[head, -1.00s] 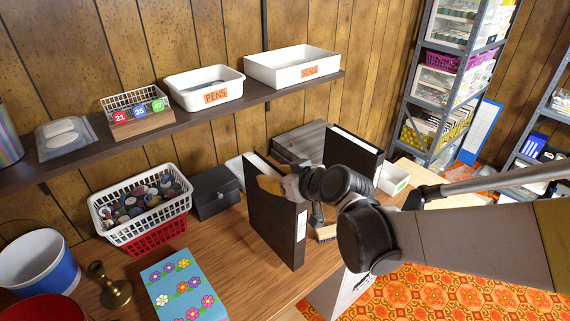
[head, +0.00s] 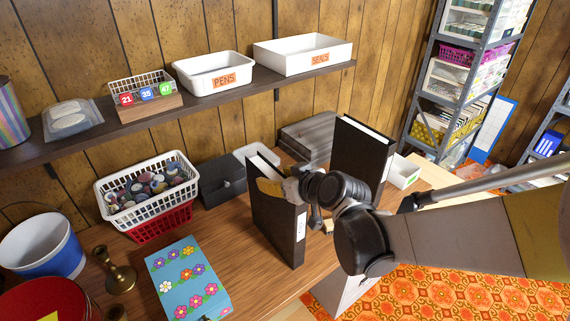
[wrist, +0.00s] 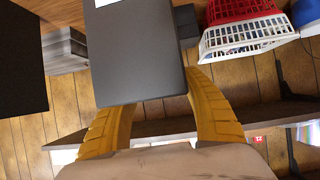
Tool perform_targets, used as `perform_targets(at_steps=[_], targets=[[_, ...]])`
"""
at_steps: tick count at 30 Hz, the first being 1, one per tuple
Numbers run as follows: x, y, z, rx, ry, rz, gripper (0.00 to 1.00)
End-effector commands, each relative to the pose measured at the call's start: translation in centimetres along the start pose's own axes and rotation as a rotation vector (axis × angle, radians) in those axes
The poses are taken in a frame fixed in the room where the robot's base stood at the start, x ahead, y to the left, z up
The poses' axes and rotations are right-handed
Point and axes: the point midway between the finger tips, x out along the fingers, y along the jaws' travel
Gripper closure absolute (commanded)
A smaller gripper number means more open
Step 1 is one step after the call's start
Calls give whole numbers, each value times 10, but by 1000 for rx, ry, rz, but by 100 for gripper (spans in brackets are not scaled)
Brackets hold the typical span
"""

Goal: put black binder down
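A black binder (head: 275,222) with a white spine label stands upright at the middle of the wooden desk (head: 240,285). Its lower edge is at or just above the desktop; I cannot tell whether it bears on it. My gripper (head: 282,187) is at the binder's upper part, with a yellow finger against its near face. In the wrist view, the binder (wrist: 137,50) fills the space between my two yellow fingers (wrist: 160,105), which are shut on it. The fingertips are partly hidden behind it.
A second black binder (head: 360,158) stands to the right. A dark box (head: 221,181), a white and red basket (head: 147,212) and a flowered blue book (head: 187,280) lie left of the held binder. A shelf (head: 165,115) runs above.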

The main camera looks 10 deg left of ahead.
Motion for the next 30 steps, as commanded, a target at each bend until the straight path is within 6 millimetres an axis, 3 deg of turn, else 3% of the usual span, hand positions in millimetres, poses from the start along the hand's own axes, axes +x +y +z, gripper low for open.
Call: perform_targets(at_steps=[11,24,30], targets=[[-4,0,-4,0,0,0,45],[-95,0,-5,2,0,1,45],[-118,0,-4,1,0,1,45]])
